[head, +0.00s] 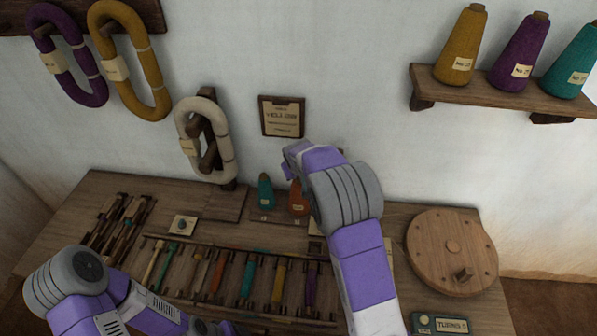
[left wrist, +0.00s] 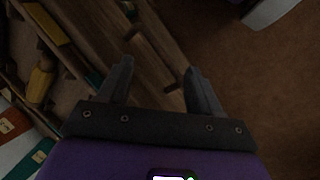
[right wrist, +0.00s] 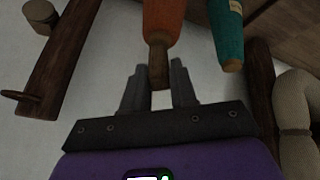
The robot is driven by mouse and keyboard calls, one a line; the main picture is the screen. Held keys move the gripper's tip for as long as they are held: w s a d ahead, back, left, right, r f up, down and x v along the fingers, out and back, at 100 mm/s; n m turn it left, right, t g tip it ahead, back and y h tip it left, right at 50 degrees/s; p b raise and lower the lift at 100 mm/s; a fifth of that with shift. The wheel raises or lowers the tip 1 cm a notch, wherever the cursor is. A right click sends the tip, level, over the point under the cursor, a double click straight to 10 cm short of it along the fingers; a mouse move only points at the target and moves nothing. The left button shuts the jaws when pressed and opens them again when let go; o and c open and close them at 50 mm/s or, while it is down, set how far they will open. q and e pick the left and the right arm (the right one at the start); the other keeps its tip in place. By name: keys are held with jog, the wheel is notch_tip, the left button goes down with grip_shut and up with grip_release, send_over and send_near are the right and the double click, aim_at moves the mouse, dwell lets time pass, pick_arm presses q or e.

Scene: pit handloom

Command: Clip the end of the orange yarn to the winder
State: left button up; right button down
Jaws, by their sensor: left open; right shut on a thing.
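The orange yarn cone (head: 298,200) stands at the back of the bench, partly covered by my right wrist in the head view. In the right wrist view my right gripper (right wrist: 157,74) is shut on the brown neck of the orange cone (right wrist: 163,18). No loose orange yarn end can be made out. A round wooden wheel with a crank knob, seemingly the winder (head: 450,235), is at the bench's right end, apart from both grippers. My left gripper (left wrist: 157,80) is open and empty near the bench's front edge; the head view shows it only partly, at the bottom.
A teal cone (head: 265,190) stands just left of the orange one. A rack of several coloured shuttles (head: 225,280) fills the bench middle. A teal box (head: 438,323) lies in front of the wheel. A cream skein (head: 225,140) hangs on the wall close by. A shelf (head: 480,90) holds more cones.

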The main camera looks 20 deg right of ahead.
jog(key=shift+r+p, duration=1.75)
jog(key=shift+r, duration=0.8)
